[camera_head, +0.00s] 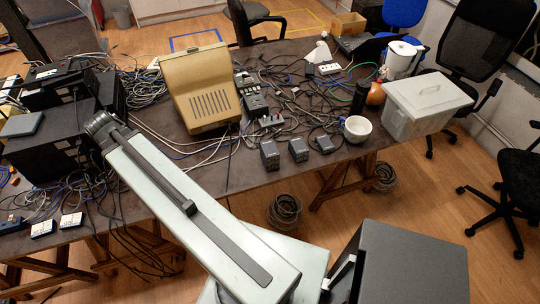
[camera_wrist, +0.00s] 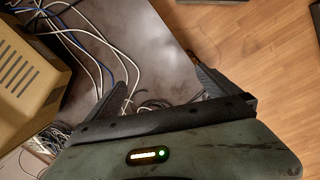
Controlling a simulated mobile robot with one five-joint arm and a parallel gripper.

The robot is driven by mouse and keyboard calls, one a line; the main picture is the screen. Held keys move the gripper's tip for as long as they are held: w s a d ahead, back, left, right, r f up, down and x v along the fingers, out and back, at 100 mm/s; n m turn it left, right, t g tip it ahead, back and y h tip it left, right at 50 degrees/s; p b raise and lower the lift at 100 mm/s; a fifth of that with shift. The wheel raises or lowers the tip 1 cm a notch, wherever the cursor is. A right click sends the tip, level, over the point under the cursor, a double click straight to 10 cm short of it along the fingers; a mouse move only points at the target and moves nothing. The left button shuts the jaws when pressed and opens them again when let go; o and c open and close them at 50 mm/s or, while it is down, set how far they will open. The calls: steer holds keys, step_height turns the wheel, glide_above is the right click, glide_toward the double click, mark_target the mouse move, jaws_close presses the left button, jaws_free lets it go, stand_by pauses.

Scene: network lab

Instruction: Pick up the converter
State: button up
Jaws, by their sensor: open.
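My gripper (camera_wrist: 160,73) is open in the wrist view, its two dark fingers spread apart with nothing held between them. The bare tabletop and table edge lie beyond the fingers. Small grey boxes stand near the table's front edge in the head view: a left one (camera_head: 270,155), a middle one (camera_head: 299,149) and a right one (camera_head: 323,144). Any of them may be the converter, but I cannot tell which. None is clear in the wrist view. My pale arm crosses the head view, and I cannot make out the fingers there.
A beige slotted case (camera_head: 200,85) stands on the cluttered table (camera_head: 200,172); it also shows in the wrist view (camera_wrist: 25,75). Loose cables (camera_head: 290,85) spread widely. Black equipment (camera_head: 45,150) stands left.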

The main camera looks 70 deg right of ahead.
steer(key=s+d+f+n+g+h+b, duration=0.1)
steer(key=s+d+f+b, duration=0.1)
steer(key=s+d, duration=0.5)
steer(key=s+d+f+n+b, duration=0.15)
steer(key=s+d, duration=0.25)
steer(key=d, duration=0.7)
steer(key=n+g+b, duration=0.2)
steer(key=b, duration=0.1)
glide_toward(269, 148)
steer(key=f, duration=0.2)
steer(key=b+x, duration=0.7)
steer(key=shift+s+d+f, duration=0.2)
steer(key=shift+s+f, duration=0.05)
steer(key=shift+r, duration=0.15)
steer(key=c, duration=1.6)
step_height(269, 148, up, 10)
steer(key=p, duration=1)
steer(key=shift+r, duration=0.1)
